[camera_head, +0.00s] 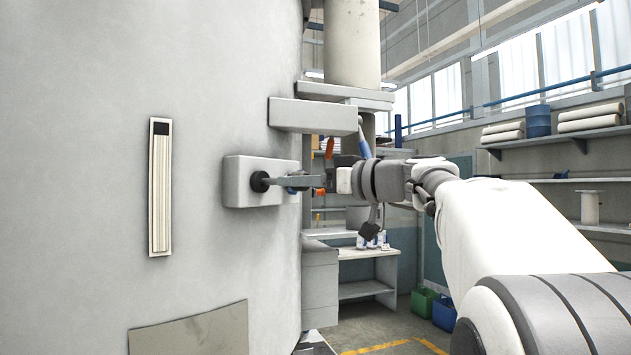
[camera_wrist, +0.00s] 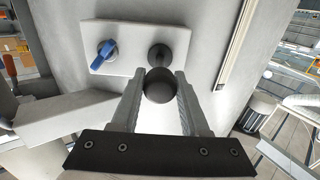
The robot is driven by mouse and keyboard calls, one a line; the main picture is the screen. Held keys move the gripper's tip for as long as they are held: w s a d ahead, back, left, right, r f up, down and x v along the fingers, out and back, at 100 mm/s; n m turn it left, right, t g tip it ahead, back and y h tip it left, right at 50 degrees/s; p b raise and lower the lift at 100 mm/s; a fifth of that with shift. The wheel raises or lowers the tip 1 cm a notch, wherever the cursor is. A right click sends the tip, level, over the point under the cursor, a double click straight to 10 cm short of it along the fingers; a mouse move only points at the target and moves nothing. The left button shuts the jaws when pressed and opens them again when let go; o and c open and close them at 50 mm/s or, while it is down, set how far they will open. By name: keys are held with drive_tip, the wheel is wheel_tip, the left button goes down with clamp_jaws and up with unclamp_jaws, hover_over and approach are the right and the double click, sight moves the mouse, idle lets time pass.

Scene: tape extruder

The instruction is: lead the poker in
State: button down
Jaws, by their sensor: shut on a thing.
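The poker shows in the wrist view as a dark round-ended piece (camera_wrist: 160,88) between the two fingers of my gripper (camera_wrist: 159,73). My gripper is shut on it and points at a pale panel box (camera_wrist: 118,35) on the large grey machine. A dark round port (camera_wrist: 158,52) on that box lies just ahead of the poker, in line with it. In the head view, my gripper (camera_head: 304,181) is level with the box (camera_head: 238,182) and close to its black collar (camera_head: 260,181). How far the poker's tip is in the port is hidden.
A blue-handled valve (camera_wrist: 107,50) sits left of the port in the wrist view. In the head view, a grey ledge (camera_head: 312,116) juts out above my gripper. The curved machine wall (camera_head: 80,150) fills the left. A workbench (camera_head: 365,253) stands behind, below the arm.

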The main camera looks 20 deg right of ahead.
sight(258, 182)
drive_tip(key=shift+x, duration=2.9)
drive_tip(key=shift+c, duration=1.6)
unclamp_jaws()
drive_tip(key=shift+w, duration=0.1)
drive_tip(key=b+v, duration=0.4)
drive_tip(key=v, duration=1.3)
drive_tip(key=s+a+f+m+g+h, duration=0.2)
drive_tip(key=s+a+f, duration=0.15)
drive_tip(key=f, duration=0.45)
drive_tip(key=s+a+f+m+g+h, duration=0.1)
drive_tip(key=s+a+f+m+g, duration=0.2)
drive_tip(key=f, duration=0.5)
drive_tip(key=s+a+f+m+g+h, duration=0.1)
drive_tip(key=s+a+f+h, duration=0.15)
drive_tip(key=a+f, duration=0.45)
drive_tip(key=s+d+f+g+h, duration=0.1)
drive_tip(key=s+f+h, duration=0.1)
drive_tip(key=s+f, duration=0.4)
drive_tip(key=s+d+f+m+g+h, duration=0.1)
drive_tip(key=s+f, duration=0.5)
drive_tip(key=f, duration=0.7)
drive_tip(key=shift+d+f+g+h, duration=0.15)
drive_tip(key=shift+d+g+h, duration=0.3)
drive_tip(key=shift+h, duration=0.7)
